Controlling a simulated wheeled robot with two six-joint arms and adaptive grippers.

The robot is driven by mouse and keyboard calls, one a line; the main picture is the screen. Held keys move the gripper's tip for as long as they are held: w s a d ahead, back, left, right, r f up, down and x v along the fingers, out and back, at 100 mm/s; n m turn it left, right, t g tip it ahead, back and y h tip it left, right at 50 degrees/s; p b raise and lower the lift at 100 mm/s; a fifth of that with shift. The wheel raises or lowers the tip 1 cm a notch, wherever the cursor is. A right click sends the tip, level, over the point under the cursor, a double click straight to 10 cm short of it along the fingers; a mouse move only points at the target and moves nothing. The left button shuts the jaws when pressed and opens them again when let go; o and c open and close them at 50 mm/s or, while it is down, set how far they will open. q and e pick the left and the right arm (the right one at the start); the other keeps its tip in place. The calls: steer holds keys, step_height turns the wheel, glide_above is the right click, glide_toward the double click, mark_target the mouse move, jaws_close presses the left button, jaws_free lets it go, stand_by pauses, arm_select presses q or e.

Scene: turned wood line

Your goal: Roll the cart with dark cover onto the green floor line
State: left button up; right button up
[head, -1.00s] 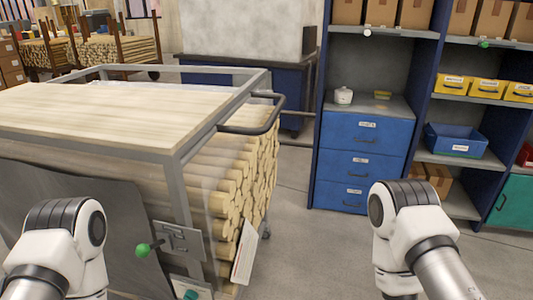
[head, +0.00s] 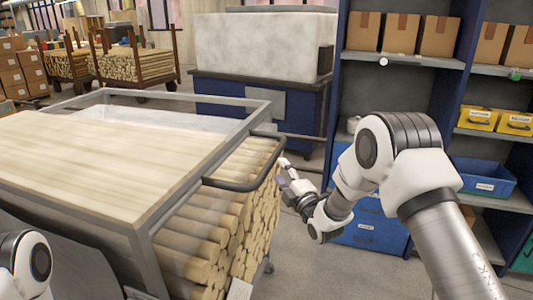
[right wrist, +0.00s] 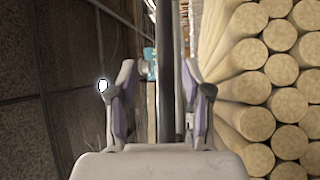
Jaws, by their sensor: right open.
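A metal-framed cart (head: 145,245) stands at the left in the head view, loaded with round wood logs and pale on top. A dark grey sheet (head: 60,245) covers its near side. Its dark push handle (head: 245,181) sticks out at the right end. My right gripper (head: 285,172) is just beside the handle's far end. In the right wrist view the open fingers (right wrist: 160,78) stand on either side of the dark handle bar (right wrist: 166,50), with log ends to the right. My left gripper is outside the view. No green floor line shows.
A blue drawer unit (head: 370,235) and shelves (head: 408,60) with boxes and bins stand at the right. A blue bench or cart (head: 245,100) with a large grey-white block stands behind. Grey floor (head: 305,265) is clear between the cart and drawers.

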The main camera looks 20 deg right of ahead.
mark_target(271, 161)
steer(key=shift+w+a+r, duration=0.35)
steer(key=shift+w+a, duration=0.05)
steer(key=shift+w, duration=0.2)
steer(key=w, duration=0.2)
steer(key=w+p, duration=0.1)
steer(key=w, duration=0.3)
steer(key=shift+a+f+p, duration=0.1)
steer(key=shift+f+p, duration=0.2)
steer(key=shift+p, duration=0.05)
steer(key=shift+s+a+r, duration=0.2)
steer(key=shift+w+d+f, duration=0.1)
steer(key=shift+f, duration=0.05)
jaws_close()
